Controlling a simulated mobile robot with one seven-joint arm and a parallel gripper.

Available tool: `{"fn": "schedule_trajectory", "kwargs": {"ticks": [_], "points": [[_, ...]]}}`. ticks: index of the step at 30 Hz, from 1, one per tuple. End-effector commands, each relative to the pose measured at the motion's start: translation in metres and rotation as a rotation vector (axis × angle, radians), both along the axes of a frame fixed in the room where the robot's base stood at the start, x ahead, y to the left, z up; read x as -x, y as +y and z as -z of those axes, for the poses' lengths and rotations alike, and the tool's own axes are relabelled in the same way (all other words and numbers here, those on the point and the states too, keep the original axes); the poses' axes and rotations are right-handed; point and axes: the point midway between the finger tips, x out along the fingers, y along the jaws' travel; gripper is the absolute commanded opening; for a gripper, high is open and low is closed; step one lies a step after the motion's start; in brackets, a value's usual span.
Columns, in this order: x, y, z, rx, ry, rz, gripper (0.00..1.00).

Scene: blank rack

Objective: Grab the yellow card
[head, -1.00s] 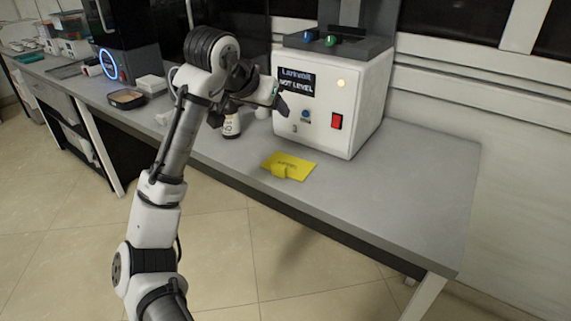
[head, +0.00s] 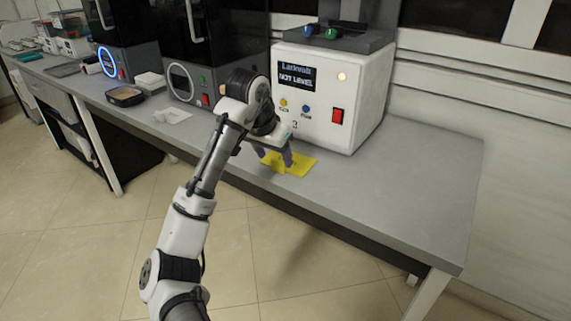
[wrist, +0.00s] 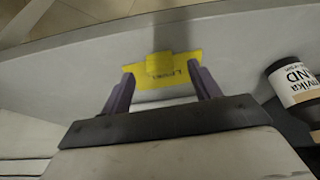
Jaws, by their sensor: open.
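The yellow card (head: 297,163) lies flat on the grey bench near its front edge, in front of the white machine. It has dark lettering and a raised yellow tab, which shows in the wrist view on the card (wrist: 161,65). My gripper (head: 275,158) is right over the card in the head view and hides part of it. In the wrist view its two purple fingers (wrist: 162,82) are spread apart, one towards each end of the card, with nothing held between them. I cannot tell whether the fingertips touch the card.
A white machine (head: 325,99) reading "NOT LEVEL" stands just behind the card. The bench (head: 400,190) is clear to the right of the card.

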Motion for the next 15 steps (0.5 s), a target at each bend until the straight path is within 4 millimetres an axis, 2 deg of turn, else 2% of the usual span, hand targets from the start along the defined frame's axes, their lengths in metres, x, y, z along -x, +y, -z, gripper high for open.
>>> {"fn": "schedule_trajectory", "kwargs": {"ticks": [3,6,15], "points": [[-0.006,-0.004,0.020,0.000,0.003,-0.001,0.62],[-0.010,-0.007,0.030,0.000,0.002,-0.001,0.62],[-0.012,-0.008,0.034,0.001,0.001,-0.001,0.62]]}}
